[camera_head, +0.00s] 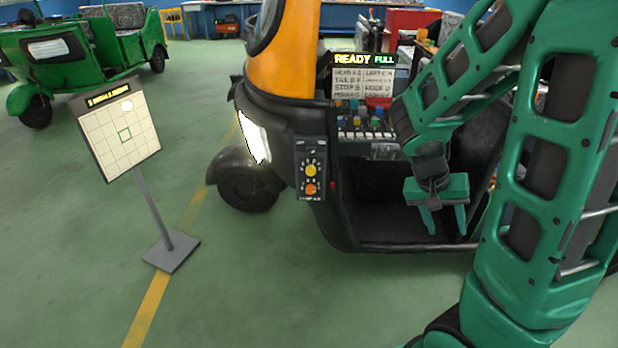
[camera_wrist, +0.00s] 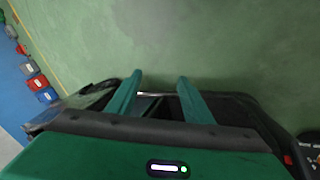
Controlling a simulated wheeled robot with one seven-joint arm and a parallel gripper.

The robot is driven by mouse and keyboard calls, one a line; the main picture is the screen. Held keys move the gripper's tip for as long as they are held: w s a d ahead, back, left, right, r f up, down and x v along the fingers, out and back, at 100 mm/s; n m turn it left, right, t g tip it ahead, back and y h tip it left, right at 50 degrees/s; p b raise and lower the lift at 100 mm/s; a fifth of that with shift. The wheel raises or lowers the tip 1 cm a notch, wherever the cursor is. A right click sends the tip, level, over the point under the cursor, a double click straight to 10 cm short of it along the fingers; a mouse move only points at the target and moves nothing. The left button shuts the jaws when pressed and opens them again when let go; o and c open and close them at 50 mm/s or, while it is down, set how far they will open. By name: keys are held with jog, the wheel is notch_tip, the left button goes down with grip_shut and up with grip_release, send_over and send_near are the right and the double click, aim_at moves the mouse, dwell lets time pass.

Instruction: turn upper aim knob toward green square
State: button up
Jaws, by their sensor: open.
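The upper aim knob (camera_head: 310,170) is yellow and sits on a black panel (camera_head: 299,168) at the rickshaw's front corner in the head view. An orange knob (camera_head: 310,189) is right below it. The aim board (camera_head: 145,147) stands on a post at the left, with a grid and a green square outline (camera_head: 125,134) near its middle. A bright white spot (camera_head: 127,106) lies above the green square, near the board's top right. My gripper (camera_head: 443,219) is open and empty, pointing down, well right of the knobs. Its two fingers also show apart in the wrist view (camera_wrist: 160,80).
The yellow and black rickshaw (camera_head: 285,60) has a row of coloured controls (camera_head: 365,122) and a lit sign reading READY FULL (camera_head: 364,60). A green rickshaw (camera_head: 75,60) stands at the back left. Green floor is clear between the board and the rickshaw.

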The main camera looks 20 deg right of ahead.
jog(key=w+d+f+n+t+h, duration=0.1)
jog(key=w+d+f+t+h, duration=0.15)
jog(key=w+h, duration=0.4)
jog(key=n+t+y, duration=0.6)
jog(key=n+t, duration=1)
send_near(310, 172)
jog(key=x, duration=0.8)
jog(key=shift+d, duration=0.1)
jog(key=shift+c, duration=0.5)
jog(key=c, duration=1)
